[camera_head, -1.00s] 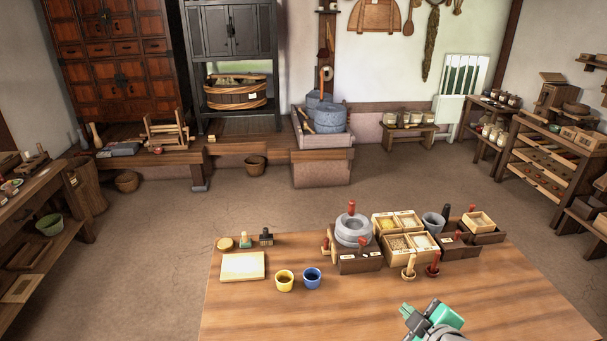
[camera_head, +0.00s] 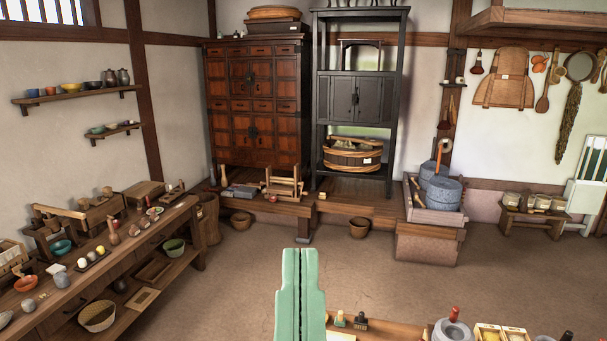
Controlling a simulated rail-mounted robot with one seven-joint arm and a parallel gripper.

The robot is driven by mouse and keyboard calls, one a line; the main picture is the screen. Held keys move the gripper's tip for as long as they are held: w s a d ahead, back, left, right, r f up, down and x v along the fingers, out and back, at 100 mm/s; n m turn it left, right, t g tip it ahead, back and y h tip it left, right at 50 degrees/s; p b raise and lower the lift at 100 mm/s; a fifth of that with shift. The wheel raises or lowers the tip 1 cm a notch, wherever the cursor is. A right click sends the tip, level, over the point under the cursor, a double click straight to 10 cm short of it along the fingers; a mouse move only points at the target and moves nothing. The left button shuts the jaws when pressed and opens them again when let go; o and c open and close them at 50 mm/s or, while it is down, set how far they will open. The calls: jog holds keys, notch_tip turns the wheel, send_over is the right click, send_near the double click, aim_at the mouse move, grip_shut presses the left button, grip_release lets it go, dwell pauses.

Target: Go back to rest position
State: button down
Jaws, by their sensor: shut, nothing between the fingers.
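My gripper (camera_head: 300,268) stands upright at the bottom middle of the head view, its two pale green fingers pressed together and empty. It appears in front of the floor, at the left end of the wooden work table (camera_head: 395,329). Only a strip of that table shows at the bottom edge. The rest of my arm is out of the picture.
A stone quern (camera_head: 452,331) and a box with grain (camera_head: 490,333) stand on the table, right of my gripper. A long side bench (camera_head: 150,245) with bowls runs along the left. Open floor (camera_head: 370,270) lies beyond the table.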

notch_tip(320, 180, up, 20)
jog(key=p, duration=1.6)
jog(key=shift+r, duration=0.2)
dwell(0.7)
